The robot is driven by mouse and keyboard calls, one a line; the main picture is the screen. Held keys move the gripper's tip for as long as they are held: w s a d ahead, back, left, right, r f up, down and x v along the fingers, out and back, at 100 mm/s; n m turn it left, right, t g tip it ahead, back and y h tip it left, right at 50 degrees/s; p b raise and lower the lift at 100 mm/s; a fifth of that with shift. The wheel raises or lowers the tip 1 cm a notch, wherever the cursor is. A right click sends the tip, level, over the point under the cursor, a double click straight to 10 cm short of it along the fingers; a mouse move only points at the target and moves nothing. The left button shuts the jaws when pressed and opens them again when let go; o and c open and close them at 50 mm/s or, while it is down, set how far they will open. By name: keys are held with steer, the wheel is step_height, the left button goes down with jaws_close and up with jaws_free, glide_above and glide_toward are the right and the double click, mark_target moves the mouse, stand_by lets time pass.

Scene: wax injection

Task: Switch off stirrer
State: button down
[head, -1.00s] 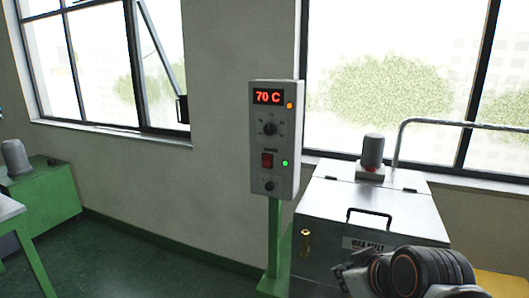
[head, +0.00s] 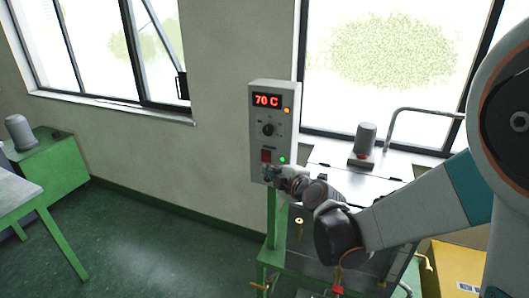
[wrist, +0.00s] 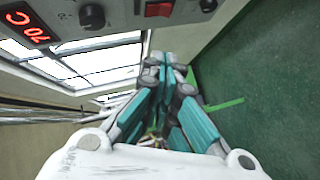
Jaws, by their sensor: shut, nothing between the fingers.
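The grey control box (head: 256,130) stands on a green post, its display (head: 267,100) reading 70 C. An orange light and a green light (head: 281,160) are lit on its face. A black knob (head: 268,129) sits below the display, with a red rocker switch (head: 266,155) lower down. In the wrist view the red switch (wrist: 159,9) and a knob (wrist: 92,16) show at the top edge. My gripper (head: 271,172) is shut and empty at the box's lower front, just below the red switch, hiding the lower knob in the head view. I cannot tell whether it touches the box.
The wax melt tank (head: 330,157), with a grey motor (head: 366,138) on its lid, stands right of the box, partly behind my arm. A curved metal pipe (head: 425,112) rises behind it. A green cabinet (head: 65,165) is at left. The floor between is clear.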

mark_target(264, 161)
steer(key=shift+w+a, duration=0.1)
stand_by(0.3)
steer(key=d+x, duration=0.1)
steer(key=x, duration=0.7)
steer(key=w+d+x, duration=0.1)
steer(key=x, duration=0.3)
steer(key=shift+w+d+f+b, duration=0.2)
steer(key=shift+w+f+b, duration=0.1)
steer(key=shift+f, duration=0.25)
steer(key=shift+w+d+f+b, duration=0.1)
steer(key=shift+w+f+b, duration=0.2)
steer(key=shift+b, duration=0.35)
steer(key=shift+r, duration=0.1)
steer(key=shift+s, duration=0.1)
